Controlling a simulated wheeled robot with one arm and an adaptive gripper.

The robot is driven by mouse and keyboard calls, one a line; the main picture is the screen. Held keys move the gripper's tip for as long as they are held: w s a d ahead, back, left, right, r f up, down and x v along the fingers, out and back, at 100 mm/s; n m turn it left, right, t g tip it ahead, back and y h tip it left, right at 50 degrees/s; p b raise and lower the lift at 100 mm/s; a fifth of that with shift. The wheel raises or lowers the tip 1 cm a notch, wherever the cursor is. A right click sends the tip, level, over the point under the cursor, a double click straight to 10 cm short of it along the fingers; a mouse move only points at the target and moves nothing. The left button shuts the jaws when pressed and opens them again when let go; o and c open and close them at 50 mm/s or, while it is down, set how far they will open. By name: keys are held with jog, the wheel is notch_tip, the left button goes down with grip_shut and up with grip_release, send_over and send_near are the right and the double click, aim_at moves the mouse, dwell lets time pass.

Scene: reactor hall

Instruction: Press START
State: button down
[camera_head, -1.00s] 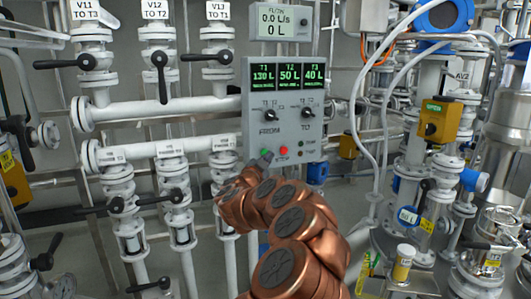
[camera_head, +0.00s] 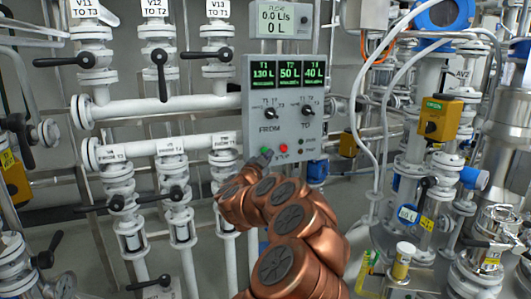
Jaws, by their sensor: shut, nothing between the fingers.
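The grey control panel (camera_head: 285,133) stands in the middle of the view, with three green tank readouts (camera_head: 289,75) of 130 L, 50 L and 40 L. Below its FROM knob (camera_head: 270,113) and TO knob (camera_head: 308,110) are a small green button (camera_head: 264,150) and a red STOP button (camera_head: 283,148). My gripper (camera_head: 266,157) is shut and empty at the panel's lower left, right by the green button. Its dark tip overlaps the button's lower edge. I cannot tell whether it touches. The green button's label is hidden or too small to read.
A flow display (camera_head: 281,19) above the panel reads 0.0 L/s and 0 L. White pipes and black-handled valves (camera_head: 160,60) fill the left. A yellow box (camera_head: 436,120), hoses and vessels stand on the right.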

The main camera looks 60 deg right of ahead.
jog(key=shift+w+d+p, duration=0.45)
jog(key=shift+w+d, duration=0.05)
jog(key=shift+w, duration=0.25)
dwell(1.4)
jog(key=shift+s+a, duration=0.1)
dwell(0.3)
jog(key=shift+s+a+b, duration=0.3)
jog(key=shift+s+a, duration=0.1)
jog(key=shift+s, duration=0.25)
jog(key=shift+s+a+b, duration=0.45)
jog(key=shift+s+a, duration=0.25)
jog(key=shift+s, duration=0.35)
jog(key=shift+s+a+b, duration=0.4)
jog(key=shift+s+a, duration=0.3)
jog(key=shift+s, duration=0.35)
